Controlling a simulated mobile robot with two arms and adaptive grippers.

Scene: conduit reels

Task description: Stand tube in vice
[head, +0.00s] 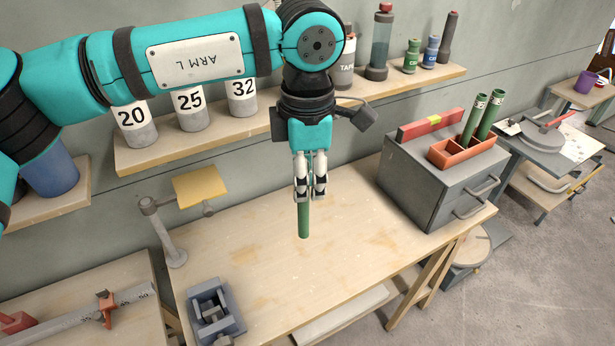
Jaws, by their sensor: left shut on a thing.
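My left gripper (310,188) points down over the middle of the wooden workbench. It is shut on a green tube (304,220), which hangs upright below the fingers. The tube's upper part is hidden by the gripper. It seems to be above the bench top, but I cannot tell how far. The grey vice (228,322) sits at the bench's front left, below and left of the tube. No tube shows in the vice. My right gripper is not in view.
A lamp (172,240) with a yellow head stands on the bench behind the vice. A grey drawer cabinet (420,190) at the bench's right bears an orange holder (470,157) with two green tubes. A shelf (150,157) with numbered pots runs behind my arm. The bench middle is clear.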

